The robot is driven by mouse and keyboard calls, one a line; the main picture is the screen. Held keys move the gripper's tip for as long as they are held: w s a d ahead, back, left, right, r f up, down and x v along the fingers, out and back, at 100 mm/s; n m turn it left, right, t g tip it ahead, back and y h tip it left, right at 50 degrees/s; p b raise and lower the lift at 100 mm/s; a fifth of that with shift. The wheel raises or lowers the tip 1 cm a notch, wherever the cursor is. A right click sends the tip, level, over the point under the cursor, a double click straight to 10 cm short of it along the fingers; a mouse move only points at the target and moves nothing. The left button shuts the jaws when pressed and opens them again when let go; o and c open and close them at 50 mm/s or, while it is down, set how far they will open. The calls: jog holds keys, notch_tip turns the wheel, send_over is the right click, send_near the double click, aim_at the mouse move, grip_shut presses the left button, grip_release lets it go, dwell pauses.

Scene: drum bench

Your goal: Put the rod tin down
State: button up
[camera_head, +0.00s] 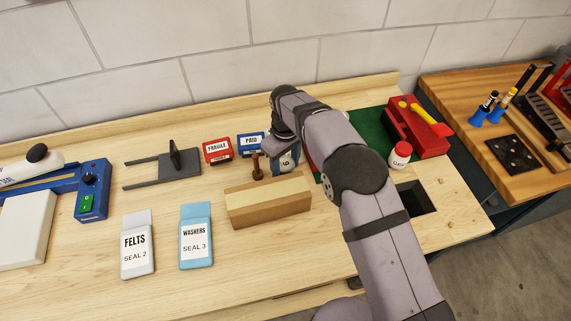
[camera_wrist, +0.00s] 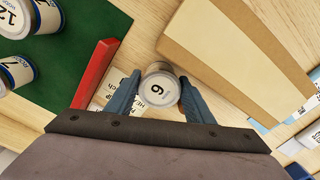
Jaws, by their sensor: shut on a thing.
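A small round tin (camera_wrist: 158,88) with a pale lid sits between the two blue-grey fingers of my gripper (camera_wrist: 158,97) in the wrist view. Its lid bears a single digit, which reads as 6 or 9 depending on the way up. My gripper is shut on this tin, with one finger on each side.
The wrist view shows a red bar (camera_wrist: 95,74), a green mat (camera_wrist: 70,75) with other numbered tins (camera_wrist: 17,72), and printed paper below the tin.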

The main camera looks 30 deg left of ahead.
aim_at(285, 164)
jog(key=shift+f, duration=0.1)
jog(key=shift+f, duration=0.1)
jog(key=o, duration=1.2)
notch_tip(285, 164, up, 12)
jog(key=b, duration=0.3)
jog(key=shift+r, duration=0.2)
